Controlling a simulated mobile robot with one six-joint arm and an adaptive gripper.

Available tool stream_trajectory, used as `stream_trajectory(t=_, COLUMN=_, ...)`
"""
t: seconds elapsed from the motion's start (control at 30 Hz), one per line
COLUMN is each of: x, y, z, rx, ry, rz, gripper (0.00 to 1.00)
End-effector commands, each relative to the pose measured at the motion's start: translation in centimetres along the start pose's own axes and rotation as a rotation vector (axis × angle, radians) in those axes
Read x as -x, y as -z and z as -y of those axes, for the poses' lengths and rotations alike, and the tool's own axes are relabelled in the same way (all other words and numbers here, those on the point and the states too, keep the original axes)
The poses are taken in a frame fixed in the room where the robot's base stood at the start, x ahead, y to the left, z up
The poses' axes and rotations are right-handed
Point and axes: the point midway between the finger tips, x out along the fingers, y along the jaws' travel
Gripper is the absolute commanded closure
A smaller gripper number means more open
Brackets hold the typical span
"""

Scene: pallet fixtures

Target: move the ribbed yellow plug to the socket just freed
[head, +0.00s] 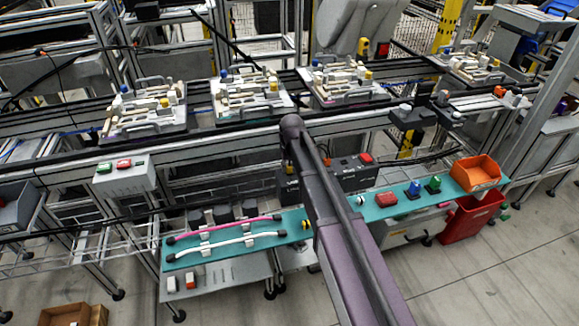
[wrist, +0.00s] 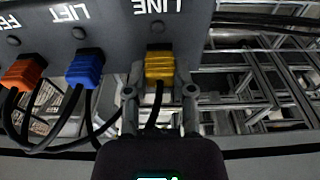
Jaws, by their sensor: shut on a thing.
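In the wrist view my gripper (wrist: 160,92) is shut on the ribbed yellow plug (wrist: 160,67), one finger on each side of it. The plug is at the dark panel (wrist: 115,32), by the upside-down label LINE, with its dark cable running back toward my gripper. I cannot tell whether it is fully seated. A blue plug (wrist: 85,69) is by the label LIFT and an orange plug (wrist: 24,73) by a label cut off after FE. No empty socket shows. In the head view my arm hides the gripper and the yellow plug.
In the head view a dark box (head: 345,176) stands behind my arm. A teal shelf (head: 464,201) at the right carries red, blue and green items and an orange bin (head: 476,172). In the wrist view metal framing lies right of the panel.

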Motion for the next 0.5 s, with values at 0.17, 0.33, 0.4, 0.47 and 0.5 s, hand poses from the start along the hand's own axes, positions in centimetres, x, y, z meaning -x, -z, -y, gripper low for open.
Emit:
stream_trajectory(t=0.17, x=0.04, y=0.03, z=0.00, rx=0.000, ry=0.000, rz=-0.001, gripper=0.29)
stream_trajectory(t=0.33, x=0.03, y=0.03, z=0.00, rx=0.000, ry=0.000, rz=-0.001, gripper=0.27)
stream_trajectory(t=0.4, x=0.03, y=0.02, z=0.00, rx=0.000, ry=0.000, rz=-0.001, gripper=0.27)
stream_trajectory(t=0.47, x=0.03, y=0.02, z=0.00, rx=0.000, ry=0.000, rz=-0.001, gripper=0.27)
stream_trajectory(t=0.5, x=0.03, y=0.02, z=0.00, rx=0.000, ry=0.000, rz=-0.001, gripper=0.27)
